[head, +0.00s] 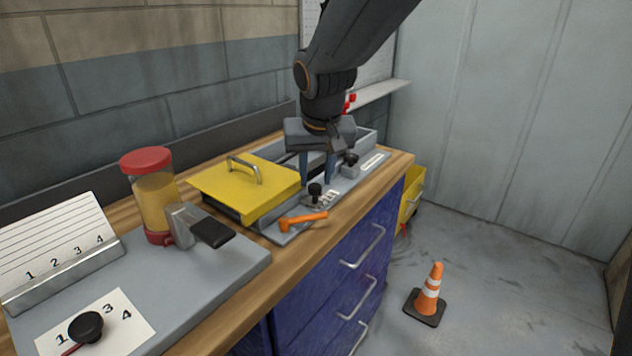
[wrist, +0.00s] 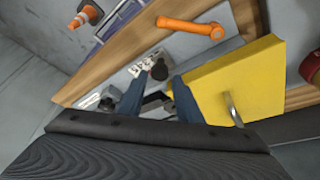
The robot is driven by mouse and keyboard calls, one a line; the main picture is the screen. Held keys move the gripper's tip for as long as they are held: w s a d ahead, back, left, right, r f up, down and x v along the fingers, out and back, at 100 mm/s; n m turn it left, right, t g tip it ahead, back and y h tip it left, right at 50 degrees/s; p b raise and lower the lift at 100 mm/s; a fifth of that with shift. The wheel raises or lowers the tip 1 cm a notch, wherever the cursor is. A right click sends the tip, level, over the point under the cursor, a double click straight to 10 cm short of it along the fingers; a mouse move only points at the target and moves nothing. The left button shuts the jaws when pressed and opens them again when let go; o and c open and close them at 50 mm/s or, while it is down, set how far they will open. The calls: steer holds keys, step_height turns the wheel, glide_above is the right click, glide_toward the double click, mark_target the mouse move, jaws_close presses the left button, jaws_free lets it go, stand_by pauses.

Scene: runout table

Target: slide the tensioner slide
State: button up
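A small grey block with a black knob (head: 349,164), likely the tensioner slide, sits on the grey machine bed (head: 367,145) at the back right of the bench. My gripper (head: 317,180) points down over the machine, just left of this block in the head view. Its two blue-grey fingers are apart. In the wrist view the fingertips of my gripper (wrist: 157,84) also stand apart, with dark parts between and behind them. I cannot tell whether either finger touches the slide. A black knob (head: 315,191) on a numbered plate stands just in front of the fingers.
A yellow cover with a handle (head: 240,185) lies left of my gripper. An orange lever (head: 303,220) is at the front edge. A red-lidded jar (head: 152,195) stands further left. An orange cone (head: 429,290) is on the floor beside the blue drawers (head: 335,285).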

mark_target(315, 186)
steer(key=shift+x, duration=1.65)
jaws_close()
steer(key=shift+s+d, duration=0.1)
